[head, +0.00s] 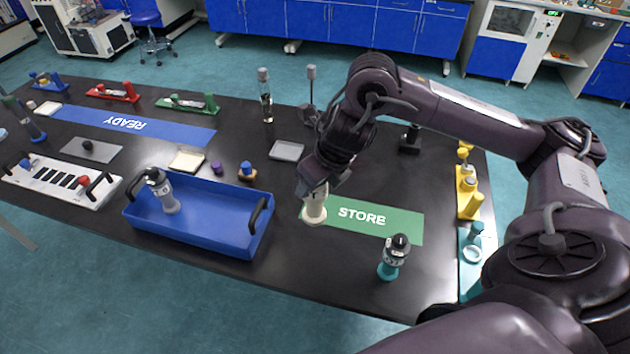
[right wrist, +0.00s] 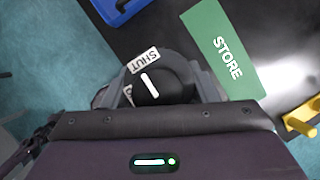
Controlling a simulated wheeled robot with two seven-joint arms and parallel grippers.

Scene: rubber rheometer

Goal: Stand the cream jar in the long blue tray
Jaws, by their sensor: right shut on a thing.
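The cream jar (head: 315,209) is upright at the left end of the green STORE mat. My right gripper (head: 318,186) is shut around its top. In the right wrist view, a black lid with a white line (right wrist: 151,86) sits between the jaws, beside a SHUT label (right wrist: 143,60). I cannot tell whether the jar's base touches the table. The long blue tray (head: 190,226) lies to the left of the jar, with black handles at both ends. A grey jar with a dark lid (head: 163,192) stands in its left part; its right part is empty. My left gripper is not in view.
The STORE mat (head: 390,222) lies under and right of the jar. A teal jar (head: 394,258) stands near the front edge. A blue-topped piece (head: 247,171), a purple piece (head: 217,168) and a shallow grey tray (head: 287,151) sit behind the blue tray.

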